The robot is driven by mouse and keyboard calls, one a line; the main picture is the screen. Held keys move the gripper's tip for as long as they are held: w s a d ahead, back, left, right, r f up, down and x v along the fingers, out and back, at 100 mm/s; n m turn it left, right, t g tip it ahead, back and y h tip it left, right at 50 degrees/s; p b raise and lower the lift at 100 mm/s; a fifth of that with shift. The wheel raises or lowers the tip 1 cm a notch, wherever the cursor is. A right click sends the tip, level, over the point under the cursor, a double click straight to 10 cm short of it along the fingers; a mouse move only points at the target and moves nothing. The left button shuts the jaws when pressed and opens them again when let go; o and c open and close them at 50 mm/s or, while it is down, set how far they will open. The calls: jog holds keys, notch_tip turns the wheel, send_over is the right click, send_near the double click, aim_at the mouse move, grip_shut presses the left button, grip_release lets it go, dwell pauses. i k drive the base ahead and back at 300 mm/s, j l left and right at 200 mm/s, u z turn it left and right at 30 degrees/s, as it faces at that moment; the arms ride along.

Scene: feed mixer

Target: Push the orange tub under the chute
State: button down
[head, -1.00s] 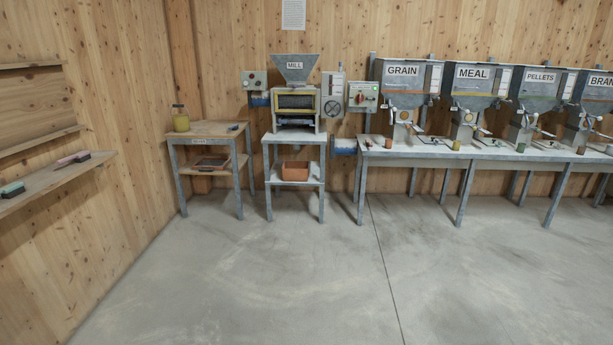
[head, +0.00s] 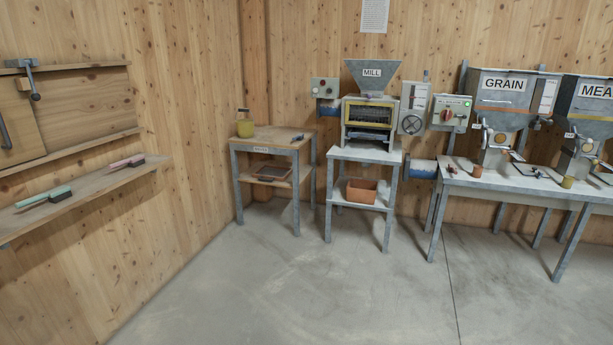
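An orange, box-shaped tub (head: 361,191) stands on the lower shelf (head: 344,203) of the grey stand that carries the mill (head: 371,118). The mill has a grey hopper on top and a yellow-framed front opening with a dark slot below. I cannot make out a separate chute under the mill. The grain dispenser (head: 501,103) at the right has an outlet at its lower front. My gripper is not in view, so its contact with the tub cannot be seen.
A wooden table (head: 274,139) with a yellow jar (head: 245,124) stands left of the mill. A wall shelf (head: 88,192) with brushes juts out at the left. A long bench (head: 520,179) stands at the right. The concrete floor (head: 290,290) in front is clear.

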aim_at(364, 192)
jog(key=i, duration=4.1)
jog(key=i+u, duration=0.15)
jog(key=i, duration=0.35)
jog(key=i+l+u, duration=0.15)
jog(key=i, duration=0.35)
